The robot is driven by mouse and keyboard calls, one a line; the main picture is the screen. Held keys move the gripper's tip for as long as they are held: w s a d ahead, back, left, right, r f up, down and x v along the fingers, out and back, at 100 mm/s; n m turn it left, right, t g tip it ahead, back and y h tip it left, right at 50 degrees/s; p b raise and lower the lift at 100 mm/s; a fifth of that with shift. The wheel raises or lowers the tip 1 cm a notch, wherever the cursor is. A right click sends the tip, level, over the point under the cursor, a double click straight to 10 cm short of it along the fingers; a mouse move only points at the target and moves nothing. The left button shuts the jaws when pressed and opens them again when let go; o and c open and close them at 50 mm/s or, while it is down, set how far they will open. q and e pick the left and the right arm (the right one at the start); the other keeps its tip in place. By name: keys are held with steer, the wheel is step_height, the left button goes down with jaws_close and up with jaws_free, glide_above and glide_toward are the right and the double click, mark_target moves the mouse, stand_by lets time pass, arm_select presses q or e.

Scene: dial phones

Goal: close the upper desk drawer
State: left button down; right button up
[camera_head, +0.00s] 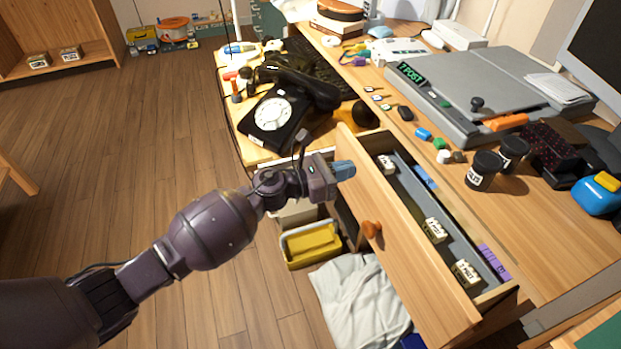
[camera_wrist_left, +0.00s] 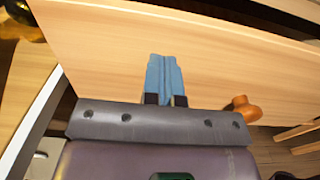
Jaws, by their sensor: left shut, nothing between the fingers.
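The upper desk drawer (camera_head: 405,255) stands pulled out from the desk, with its wooden front facing left and its inside open to view. An orange-brown knob (camera_head: 371,229) sits on that front; the knob also shows in the left wrist view (camera_wrist_left: 241,108). My left gripper (camera_head: 343,170) is shut and empty, its blue fingertips at the drawer front near the far end, beyond the knob. In the left wrist view the fingertips (camera_wrist_left: 165,78) lie against or just before the front panel; I cannot tell whether they touch. My right gripper is not in view.
The drawer holds a grey tray, small white labelled blocks (camera_head: 435,230) and a purple item (camera_head: 494,263). A black dial phone (camera_head: 283,110) stands beyond the gripper. A yellow bin (camera_head: 310,244) and white cloth (camera_head: 357,295) lie below. Wooden floor at left is clear.

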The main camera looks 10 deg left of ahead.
mark_target(386, 168)
arm_select(q)
steer(key=b+x, duration=0.1)
steer(key=x, duration=0.8)
steer(key=shift+w+d+f+b, duration=0.2)
steer(key=shift+d+b, duration=0.15)
steer(key=shift+w+d+r, duration=0.15)
steer(key=shift+w+d, duration=0.1)
steer(key=shift+d, duration=0.05)
steer(key=shift+r, duration=0.15)
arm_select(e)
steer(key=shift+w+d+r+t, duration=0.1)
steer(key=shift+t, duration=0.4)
arm_select(q)
steer(key=shift+w+r, duration=0.1)
steer(key=shift+r, duration=0.1)
